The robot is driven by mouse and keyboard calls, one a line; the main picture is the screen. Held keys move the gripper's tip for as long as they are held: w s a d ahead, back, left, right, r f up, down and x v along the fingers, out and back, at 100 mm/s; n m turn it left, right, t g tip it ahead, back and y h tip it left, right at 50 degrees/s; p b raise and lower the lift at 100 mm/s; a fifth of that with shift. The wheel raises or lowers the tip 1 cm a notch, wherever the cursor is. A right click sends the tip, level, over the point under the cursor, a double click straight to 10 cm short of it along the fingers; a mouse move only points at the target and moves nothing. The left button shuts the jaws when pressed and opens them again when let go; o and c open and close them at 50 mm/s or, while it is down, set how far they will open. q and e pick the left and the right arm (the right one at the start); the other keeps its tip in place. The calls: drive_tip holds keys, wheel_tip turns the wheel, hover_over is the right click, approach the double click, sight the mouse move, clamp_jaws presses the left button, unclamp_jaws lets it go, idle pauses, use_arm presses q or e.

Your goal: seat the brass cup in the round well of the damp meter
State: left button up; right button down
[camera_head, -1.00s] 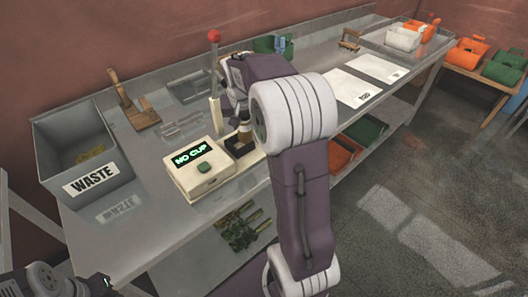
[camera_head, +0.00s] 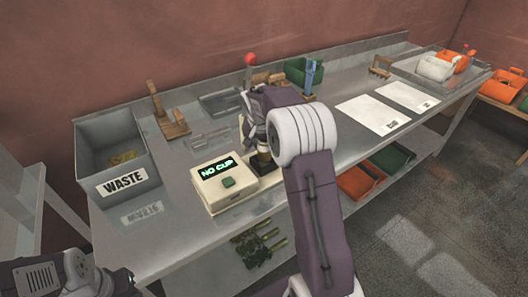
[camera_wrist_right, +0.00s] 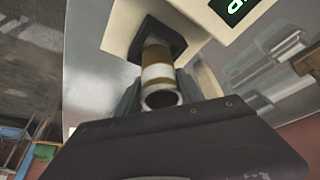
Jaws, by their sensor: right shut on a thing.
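The damp meter (camera_head: 224,186) is a cream box on the bench with a green lit "NO CUP" display and a green button. Its dark well section (camera_head: 266,166) is at its right side and also shows in the right wrist view (camera_wrist_right: 172,34). My right gripper (camera_wrist_right: 160,92) is shut on the brass cup (camera_wrist_right: 157,56), which has a pale band. The cup's far end is at the dark well opening; I cannot tell how deep it sits. In the head view my right arm partly hides the cup (camera_head: 263,155). My left arm's end shows at lower left, its fingers out of view.
A grey waste bin (camera_head: 118,160) stands left of the meter. A wooden stand (camera_head: 168,115), a grey tray (camera_head: 220,103) and a green bin (camera_head: 305,72) are behind. White sheets (camera_head: 372,112) lie to the right.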

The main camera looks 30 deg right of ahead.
sight(264, 152)
wheel_tip(264, 152, down, 3)
drive_tip(key=shift+f, duration=0.15)
drive_tip(key=shift+w+f, duration=0.1)
drive_tip(key=shift+f, duration=0.35)
drive_tip(key=shift+f, duration=0.1)
drive_tip(key=c, duration=0.7)
unclamp_jaws()
drive_tip(key=shift+c, duration=0.2)
drive_tip(key=shift+r, duration=0.35)
drive_tip(key=v, duration=1.1)
drive_tip(key=shift+s+a+r, duration=0.25)
drive_tip(key=shift+r, duration=0.05)
